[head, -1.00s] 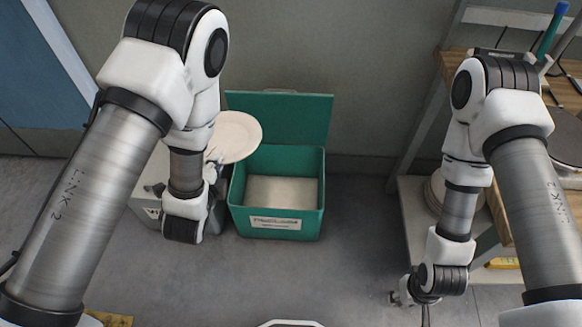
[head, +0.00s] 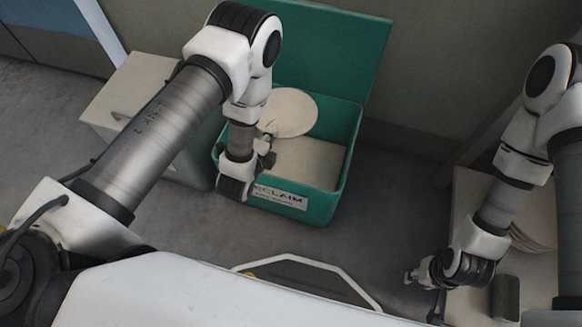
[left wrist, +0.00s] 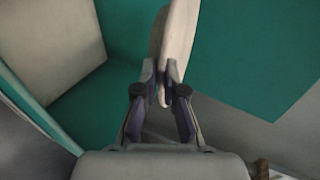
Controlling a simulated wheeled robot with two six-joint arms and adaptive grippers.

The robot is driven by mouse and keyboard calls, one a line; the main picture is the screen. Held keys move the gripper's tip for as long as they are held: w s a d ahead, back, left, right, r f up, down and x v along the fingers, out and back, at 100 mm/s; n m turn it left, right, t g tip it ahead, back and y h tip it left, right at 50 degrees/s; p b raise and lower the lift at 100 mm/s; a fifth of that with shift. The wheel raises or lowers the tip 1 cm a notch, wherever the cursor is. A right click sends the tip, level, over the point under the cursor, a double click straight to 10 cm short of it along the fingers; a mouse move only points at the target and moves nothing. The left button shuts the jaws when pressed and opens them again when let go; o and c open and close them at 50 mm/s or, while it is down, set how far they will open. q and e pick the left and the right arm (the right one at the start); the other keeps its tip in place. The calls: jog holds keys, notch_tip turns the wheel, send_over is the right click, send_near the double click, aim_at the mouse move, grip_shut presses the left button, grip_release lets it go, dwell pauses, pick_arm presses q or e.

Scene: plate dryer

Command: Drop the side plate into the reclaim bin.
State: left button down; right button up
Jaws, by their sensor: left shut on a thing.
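A cream side plate (head: 290,113) shows at the back left of the green reclaim bin (head: 349,165), whose lid stands open behind it. My left gripper (head: 267,143) is shut on the plate's edge. In the left wrist view the two fingers (left wrist: 162,88) pinch the plate (left wrist: 178,38), seen edge-on, with the bin's green walls around it. The plate appears over the bin's opening; its exact height there is hard to tell. My right gripper (head: 420,275) hangs at the lower right, away from the bin, too small to judge its opening.
A grey-white cabinet (head: 150,105) stands close to the bin's left. A shelf with a stack of plates (head: 532,238) stands at the right, near my right arm. The floor between bin and shelf is clear.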

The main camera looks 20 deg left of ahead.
pick_arm(q)
notch_tip(320, 180, down, 5)
jog(key=b, duration=0.4)
jog(key=shift+f, duration=0.2)
jog(key=c, duration=1.2)
grip_release()
jog(key=v, duration=1.2)
